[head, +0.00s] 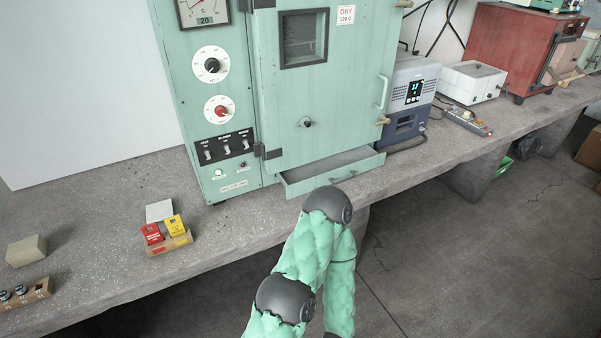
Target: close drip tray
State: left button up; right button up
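The drip tray (318,181) is a shallow pale green drawer at the foot of the large green oven (345,110). It is pulled out part way over the front of the bench, and its grey inside shows. A small dark handle is on its front face. One of my arms, in a green padded cover with dark joints, rises from the bottom of the head view to just below the tray. Neither gripper shows in the view. I cannot tell whether the arm touches the tray. The oven door above the tray looks shut.
A blue-grey device (409,100) stands right of the oven, with a white box (472,82) and a red cabinet (510,48) farther right. Red and yellow small boxes (164,232) in a holder stand at left on the concrete bench (100,235). Floor is open at right.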

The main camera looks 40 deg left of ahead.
aim_at(326, 160)
jog(key=u, duration=1.2)
